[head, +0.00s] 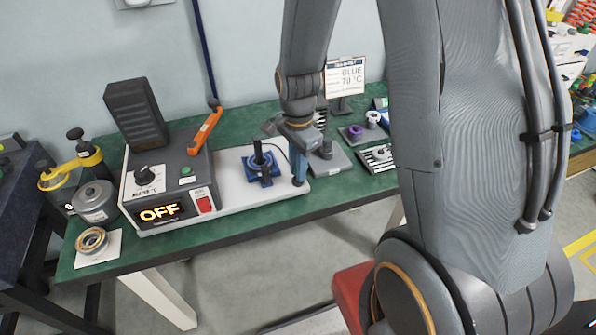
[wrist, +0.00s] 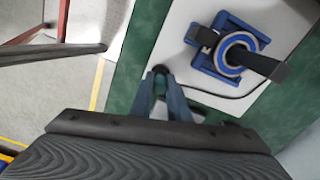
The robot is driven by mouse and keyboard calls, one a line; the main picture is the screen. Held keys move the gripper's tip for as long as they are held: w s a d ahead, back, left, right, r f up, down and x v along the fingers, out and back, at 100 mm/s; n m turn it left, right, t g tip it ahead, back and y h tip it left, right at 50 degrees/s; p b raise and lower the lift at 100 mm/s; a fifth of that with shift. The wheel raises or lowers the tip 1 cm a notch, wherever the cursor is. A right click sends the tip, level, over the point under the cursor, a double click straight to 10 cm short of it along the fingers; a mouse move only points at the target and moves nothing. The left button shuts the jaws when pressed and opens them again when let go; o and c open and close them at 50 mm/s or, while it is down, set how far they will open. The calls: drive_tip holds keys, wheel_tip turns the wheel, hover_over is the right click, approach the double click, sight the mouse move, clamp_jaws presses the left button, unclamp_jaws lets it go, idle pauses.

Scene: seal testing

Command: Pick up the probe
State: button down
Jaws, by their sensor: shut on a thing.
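My gripper (head: 299,180) points down over the right end of the pale base plate, to the right of the blue stand. In the wrist view its fingers (wrist: 168,98) are shut around the probe (wrist: 160,70), of which only a small dark end shows. A thin black cable runs from near the fingers towards the blue stand. The probe's lower part and any contact with the plate are hidden.
The blue stand (head: 264,168) carries a ring on a black bar, seen from above in the wrist view (wrist: 240,48). The heater box (head: 168,180) reads OFF. A grey block (head: 330,160) stands close to the right. A bearing (head: 91,240) lies at front left.

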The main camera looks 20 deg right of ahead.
wheel_tip(320, 180, up, 10)
drive_tip(key=shift+f+b, duration=0.15)
drive_tip(key=shift+b, duration=0.7)
drive_tip(key=shift+s, duration=0.1)
